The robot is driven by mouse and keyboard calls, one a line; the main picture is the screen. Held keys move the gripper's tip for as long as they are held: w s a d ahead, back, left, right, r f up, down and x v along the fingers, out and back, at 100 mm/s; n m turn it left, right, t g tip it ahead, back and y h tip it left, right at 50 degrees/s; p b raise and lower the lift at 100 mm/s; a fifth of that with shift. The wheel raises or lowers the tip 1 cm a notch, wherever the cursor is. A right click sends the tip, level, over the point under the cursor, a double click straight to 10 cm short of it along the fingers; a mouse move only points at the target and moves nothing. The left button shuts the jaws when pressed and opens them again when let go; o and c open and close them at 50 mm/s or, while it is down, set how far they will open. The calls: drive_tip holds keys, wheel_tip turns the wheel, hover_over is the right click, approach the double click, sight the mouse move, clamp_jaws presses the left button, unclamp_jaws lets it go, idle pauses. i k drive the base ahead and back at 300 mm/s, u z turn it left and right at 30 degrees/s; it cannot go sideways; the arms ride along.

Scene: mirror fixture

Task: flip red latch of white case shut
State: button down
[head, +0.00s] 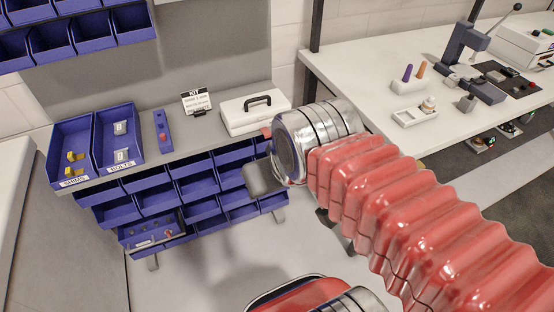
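The white case (240,118) lies on the grey shelf top at the back, its lid looking down and a black handle on top. A small red piece (266,131) shows at the case's lower right front, beside my wrist. It may be the red latch, but it is too small and too covered to tell its position. My gripper (262,179) shows only as a grey block below and in front of the case, apart from it in the picture. Its fingertips cannot be made out. My metal wrist and red sleeved arm cover the area right of the case.
Left of the case stand a KIT card (196,101), a blue holder (162,130) with a red item, and blue bins of bolts (137,133) and shims (88,145). Blue bins fill the rack below. A white workbench (375,65) with tools stands at right.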

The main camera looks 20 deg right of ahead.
sight(265, 130)
drive_tip(key=k, duration=1.5)
drive_tip(key=u, duration=1)
drive_tip(key=i, duration=1)
drive_tip(key=z, duration=0.05)
